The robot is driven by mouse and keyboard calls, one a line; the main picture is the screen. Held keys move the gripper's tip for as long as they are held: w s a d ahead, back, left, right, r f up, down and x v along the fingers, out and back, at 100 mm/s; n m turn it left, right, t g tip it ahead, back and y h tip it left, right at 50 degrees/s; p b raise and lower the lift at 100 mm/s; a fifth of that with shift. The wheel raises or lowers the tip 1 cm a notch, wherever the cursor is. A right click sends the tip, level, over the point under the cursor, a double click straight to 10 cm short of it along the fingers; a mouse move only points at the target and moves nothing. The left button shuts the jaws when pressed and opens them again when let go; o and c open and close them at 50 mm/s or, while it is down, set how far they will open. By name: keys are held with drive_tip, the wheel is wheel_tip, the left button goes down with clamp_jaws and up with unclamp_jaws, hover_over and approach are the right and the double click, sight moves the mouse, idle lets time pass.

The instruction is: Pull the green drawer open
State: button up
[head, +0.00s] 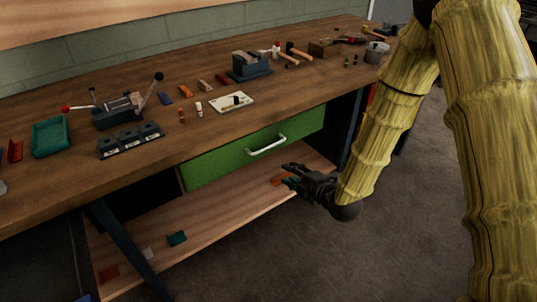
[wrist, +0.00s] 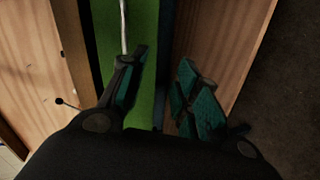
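The green drawer (head: 225,160) sits under the workbench top and looks closed, its front flush below the edge. Its pale bar handle (head: 267,146) is on the front, right of the middle. My gripper (head: 288,178) is in front of the drawer, lower than the handle and apart from it in the head view. In the wrist view the green drawer front (wrist: 146,75) runs up the picture, and the handle (wrist: 124,25) shows beyond the left finger. My gripper (wrist: 165,85) has its fingers spread, with nothing between them.
The wooden workbench top (head: 150,165) carries a vise (head: 250,66), a teal tray (head: 50,136), a black block holder (head: 130,140) and several tools. A lower wooden shelf (head: 215,215) holds small blocks, including a teal one (head: 177,238). Open floor (head: 400,240) lies in front.

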sight(268, 147)
drive_tip(key=w+a+n, duration=0.1)
drive_tip(key=w+a, duration=0.1)
drive_tip(key=w, duration=0.1)
drive_tip(key=w+a+r+n, duration=0.1)
drive_tip(key=w+a, duration=0.2)
drive_tip(key=w, duration=0.1)
drive_tip(key=w+a+y, duration=0.1)
drive_tip(key=w+a, duration=0.1)
drive_tip(key=w, duration=0.2)
drive_tip(key=shift+a+r+n+t, duration=0.35)
drive_tip(key=shift+r+n+t, duration=0.05)
drive_tip(key=shift+c, duration=0.5)
clamp_jaws()
